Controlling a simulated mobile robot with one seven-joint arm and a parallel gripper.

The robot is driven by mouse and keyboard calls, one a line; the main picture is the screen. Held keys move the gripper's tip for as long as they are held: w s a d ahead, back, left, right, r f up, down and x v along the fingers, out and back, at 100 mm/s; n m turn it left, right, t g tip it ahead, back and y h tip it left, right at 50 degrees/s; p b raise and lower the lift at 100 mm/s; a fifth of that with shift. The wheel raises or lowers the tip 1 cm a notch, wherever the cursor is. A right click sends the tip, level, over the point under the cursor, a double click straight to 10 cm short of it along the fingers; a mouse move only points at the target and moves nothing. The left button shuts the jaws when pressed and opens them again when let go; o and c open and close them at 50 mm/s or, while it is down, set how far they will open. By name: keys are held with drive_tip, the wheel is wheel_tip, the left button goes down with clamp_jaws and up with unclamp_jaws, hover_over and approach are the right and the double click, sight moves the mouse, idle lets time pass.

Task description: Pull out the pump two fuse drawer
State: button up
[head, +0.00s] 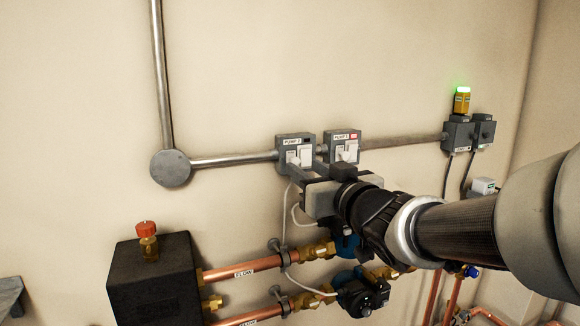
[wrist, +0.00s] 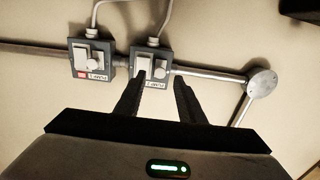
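The pump two box (head: 296,139) is the left of two grey wall boxes in the head view. In the wrist view, which is upside down, it is the right box (wrist: 152,53). It carries a white rocker-like piece (wrist: 144,63) and a smaller light grey piece (wrist: 159,73), which looks like the fuse drawer. My gripper (head: 307,170) is in front of this box. In the wrist view my gripper (wrist: 160,80) is open, with one fingertip over the box front and the other past its outer side. The small piece appears between the fingers; contact cannot be told.
The pump one box (head: 342,135), with a red mark, is close beside it. A metal conduit (head: 235,158) runs along the wall to a round junction (head: 171,168). Copper pipes (head: 243,269) and a black box (head: 157,283) are below. A lit green beacon (head: 462,92) is at right.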

sight(296, 163)
drive_tip(key=shift+x, duration=2)
clamp_jaws()
